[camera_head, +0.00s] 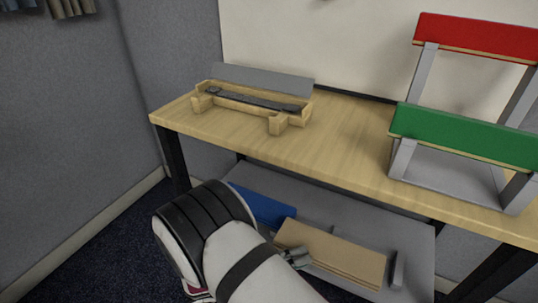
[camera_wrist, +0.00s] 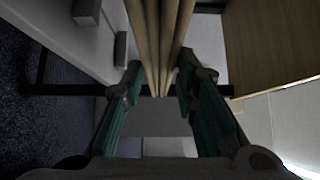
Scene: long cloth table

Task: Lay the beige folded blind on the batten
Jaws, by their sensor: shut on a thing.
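The beige folded blind (camera_head: 335,252) is at the lower grey shelf, right of my forearm. In the wrist view its folded layers (camera_wrist: 160,35) run between my fingers. My gripper (camera_head: 297,258) is shut on its near left part; it also shows in the wrist view (camera_wrist: 160,90). I cannot tell whether the blind still touches the shelf. A dark flat strip with rounded ends (camera_head: 255,98) lies in a wooden cradle (camera_head: 275,124) on the tabletop's left part. It may be the batten, but I cannot tell for sure.
A blue folded piece (camera_head: 262,205) is on the lower shelf (camera_head: 405,235), partly behind my arm. Grey stands on the right bear a green piece (camera_head: 460,135) and a higher red piece (camera_head: 475,35). The tabletop (camera_head: 345,130) is clear between cradle and stands; its front edge overhangs the shelf.

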